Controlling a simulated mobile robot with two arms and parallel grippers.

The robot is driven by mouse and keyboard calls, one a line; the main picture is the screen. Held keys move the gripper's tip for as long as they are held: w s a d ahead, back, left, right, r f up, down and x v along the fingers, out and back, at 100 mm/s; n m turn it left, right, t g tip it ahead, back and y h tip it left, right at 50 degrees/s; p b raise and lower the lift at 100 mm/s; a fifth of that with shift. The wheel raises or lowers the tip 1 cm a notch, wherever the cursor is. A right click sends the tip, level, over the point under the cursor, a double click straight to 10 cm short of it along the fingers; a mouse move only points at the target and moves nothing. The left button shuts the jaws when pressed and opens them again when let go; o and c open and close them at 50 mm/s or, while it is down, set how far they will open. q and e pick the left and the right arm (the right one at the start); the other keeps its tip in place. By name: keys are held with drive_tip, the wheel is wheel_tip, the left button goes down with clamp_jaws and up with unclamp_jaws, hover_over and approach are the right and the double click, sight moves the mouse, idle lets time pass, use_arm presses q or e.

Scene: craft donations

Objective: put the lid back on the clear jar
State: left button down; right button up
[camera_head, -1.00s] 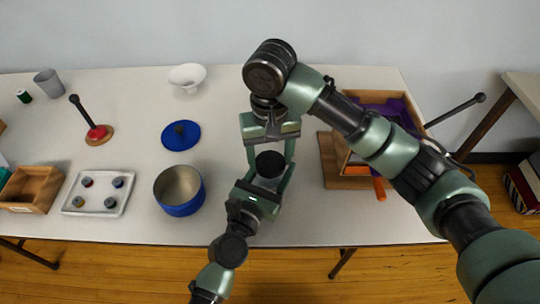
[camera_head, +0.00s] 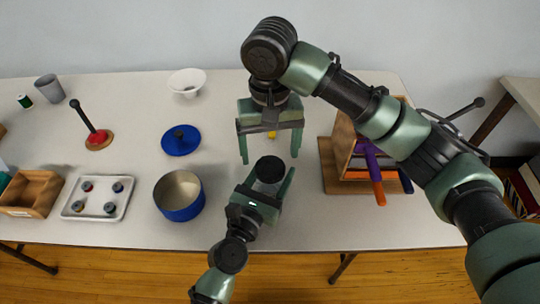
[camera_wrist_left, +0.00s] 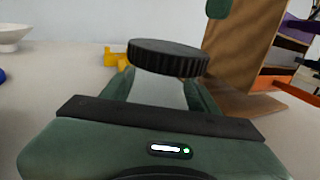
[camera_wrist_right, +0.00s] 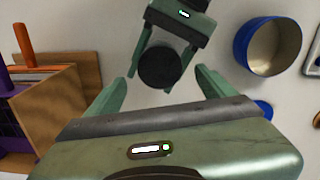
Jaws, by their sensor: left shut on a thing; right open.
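The clear jar (camera_head: 264,187) stands between the fingers of my left gripper (camera_head: 271,172), which is shut on it. The black lid (camera_head: 270,168) rests on top of the jar. In the left wrist view the ridged lid (camera_wrist_left: 168,57) covers the jar's mouth above the clear body (camera_wrist_left: 158,90); I cannot tell whether it is fully seated. My right gripper (camera_head: 269,158) is open and empty just behind and above the jar. In the right wrist view its spread fingers are apart from the lid (camera_wrist_right: 160,67).
A blue pot (camera_head: 180,203) and its blue lid (camera_head: 181,140) are left of the jar. A yellow object (camera_head: 272,134) lies behind it. A wooden box (camera_head: 345,145) on a board (camera_head: 330,165) stands right. The white bowl (camera_head: 187,81) is at the back.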

sight(270, 167)
drive_tip(key=shift+r, duration=0.1)
drive_tip(key=shift+c, duration=0.4)
drive_tip(key=n, duration=0.3)
drive_tip(key=shift+w+r, duration=0.1)
drive_tip(key=shift+r, duration=0.3)
drive_tip(key=n, duration=0.2)
drive_tip(key=r+n, duration=0.1)
drive_tip(key=n, duration=0.1)
drive_tip(key=shift+a+n, duration=0.1)
drive_tip(key=shift+n, duration=0.2)
drive_tip(key=n, duration=0.4)
drive_tip(key=shift+r, duration=0.4)
drive_tip(key=n, duration=0.4)
drive_tip(key=shift+r, duration=0.4)
drive_tip(key=shift+f, duration=4)
drive_tip(key=shift+c, duration=0.3)
